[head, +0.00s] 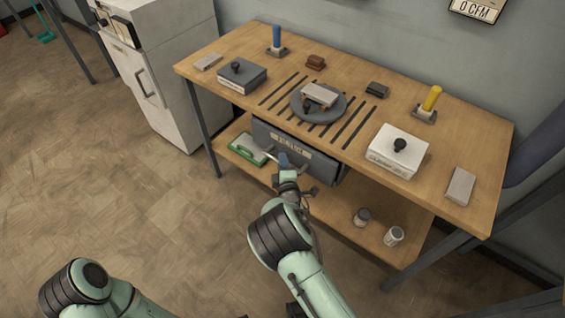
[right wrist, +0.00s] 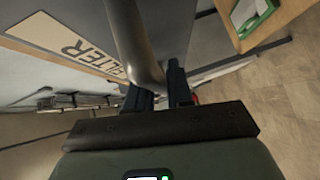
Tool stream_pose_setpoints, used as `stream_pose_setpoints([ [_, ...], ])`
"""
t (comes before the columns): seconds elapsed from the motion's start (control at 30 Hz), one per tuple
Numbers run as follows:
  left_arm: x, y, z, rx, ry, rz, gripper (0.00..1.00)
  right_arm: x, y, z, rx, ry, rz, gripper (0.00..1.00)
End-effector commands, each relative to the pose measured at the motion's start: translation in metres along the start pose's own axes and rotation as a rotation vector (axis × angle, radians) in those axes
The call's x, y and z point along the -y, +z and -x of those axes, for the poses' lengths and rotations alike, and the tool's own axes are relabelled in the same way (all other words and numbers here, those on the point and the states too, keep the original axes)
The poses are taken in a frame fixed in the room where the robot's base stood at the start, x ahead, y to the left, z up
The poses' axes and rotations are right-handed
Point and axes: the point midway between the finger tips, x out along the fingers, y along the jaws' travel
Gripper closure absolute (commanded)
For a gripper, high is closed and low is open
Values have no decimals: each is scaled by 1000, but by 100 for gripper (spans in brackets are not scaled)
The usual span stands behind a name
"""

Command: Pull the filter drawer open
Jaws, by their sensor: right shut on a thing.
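The filter drawer (head: 318,168) is a dark grey box front under the table's front edge, with a pale label. In the right wrist view the label reads FILTER (right wrist: 85,45), and a thick grey bar handle (right wrist: 133,40) crosses the drawer front (right wrist: 65,17). My right gripper (head: 284,163) is at the drawer front, shut on the handle; its dark fingers show around the bar in the right wrist view (right wrist: 158,90). How far the drawer stands out is hard to tell. My left arm enters at bottom left; its gripper is out of view.
The wooden table (head: 225,52) holds a turntable (head: 300,108) with a block on it, blue (head: 276,38) and yellow (head: 432,98) handled tools, and boxes. On the lower shelf (head: 330,205) are a green-edged tray (head: 240,151) and jars (head: 393,236). The floor in front is clear.

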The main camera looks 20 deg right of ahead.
Motion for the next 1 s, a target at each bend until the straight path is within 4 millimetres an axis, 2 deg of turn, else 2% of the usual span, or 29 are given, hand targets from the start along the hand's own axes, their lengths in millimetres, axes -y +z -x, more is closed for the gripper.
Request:
stream_pose_setpoints([
  [0.27, -2, 7, 5, 19, 1, -2, 57, 5, -20, 19, -3, -2, -1, 100],
  [0.7, -3, 14, 16, 37, -3, 0, 57, 27, -97, 96, -6, -4, 3, 100],
  [1.0, -4, 16, 20, 46, -5, 1, 57, 38, -139, 139, -3, -1, 0, 100],
])
